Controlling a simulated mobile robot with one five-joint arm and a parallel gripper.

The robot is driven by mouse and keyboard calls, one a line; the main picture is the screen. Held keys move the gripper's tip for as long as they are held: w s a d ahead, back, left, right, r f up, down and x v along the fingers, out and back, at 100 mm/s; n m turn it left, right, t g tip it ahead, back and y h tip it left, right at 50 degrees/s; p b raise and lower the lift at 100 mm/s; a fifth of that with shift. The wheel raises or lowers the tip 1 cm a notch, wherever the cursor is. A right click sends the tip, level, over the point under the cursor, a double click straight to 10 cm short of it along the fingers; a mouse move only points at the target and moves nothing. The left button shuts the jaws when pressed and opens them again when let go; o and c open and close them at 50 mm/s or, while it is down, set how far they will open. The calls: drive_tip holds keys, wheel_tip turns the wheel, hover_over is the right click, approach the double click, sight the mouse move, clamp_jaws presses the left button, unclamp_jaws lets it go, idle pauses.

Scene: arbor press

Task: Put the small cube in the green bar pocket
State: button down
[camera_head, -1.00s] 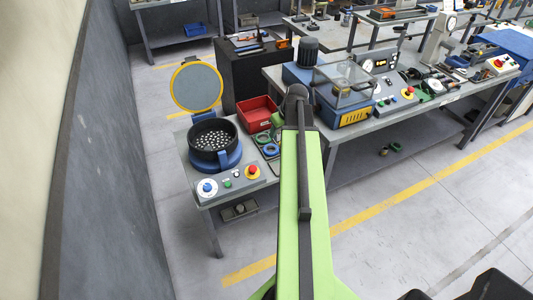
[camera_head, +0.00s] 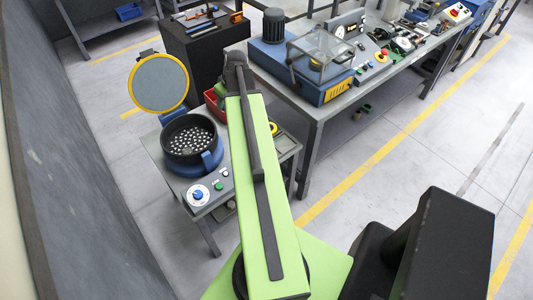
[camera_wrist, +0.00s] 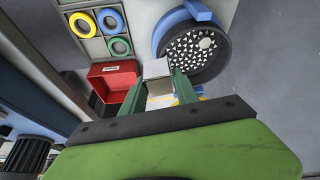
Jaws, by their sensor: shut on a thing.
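My gripper (camera_wrist: 158,76) shows in the wrist view with two green fingers closed on a small light grey cube (camera_wrist: 156,68). The cube sits between the fingertips, above the small bench, with the red bin to its left and the round bowl to its right in the picture. In the head view my arm hides the cube and most of the gripper. I cannot make out the green bar pocket in either current view.
A black bowl (camera_head: 189,137) of small bright pieces stands on the small bench, also in the wrist view (camera_wrist: 219,72). A red bin (camera_wrist: 108,80) and coloured rings (camera_wrist: 82,24) lie close by. A raised round lid (camera_head: 158,82) and a larger machine bench (camera_head: 300,100) flank it.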

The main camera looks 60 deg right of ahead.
drive_tip(key=s+d+f+n+b, duration=0.1)
drive_tip(key=s+d+f+b, duration=0.4)
drive_tip(key=s+f+b, duration=0.25)
drive_tip(key=s+d+f+n+y+b, duration=0.1)
drive_tip(key=s+d+f+b, duration=0.3)
drive_tip(key=s+f+b, duration=0.4)
drive_tip(key=s+d+f+n+b, duration=0.1)
drive_tip(key=s+d+f+b, duration=0.4)
drive_tip(key=s+f+b, duration=0.3)
drive_tip(key=w+f+b, duration=0.2)
drive_tip(key=w, duration=0.1)
drive_tip(key=w+a+f+b, duration=0.1)
drive_tip(key=w+f+b, duration=0.1)
drive_tip(key=w, duration=0.2)
drive_tip(key=w+a+f+b, duration=0.1)
drive_tip(key=w+f, duration=0.1)
drive_tip(key=w, duration=0.1)
drive_tip(key=shift+w+a+f+b, duration=0.2)
drive_tip(key=shift+w+f+b, duration=0.1)
drive_tip(key=shift+b, duration=0.1)
wheel_tip(320, 180, down, 4)
drive_tip(key=b, duration=0.4)
drive_tip(key=shift+s+f, duration=0.1)
drive_tip(key=shift+f, duration=0.1)
drive_tip(key=c, duration=0.9)
unclamp_jaws()
drive_tip(key=shift+r, duration=0.1)
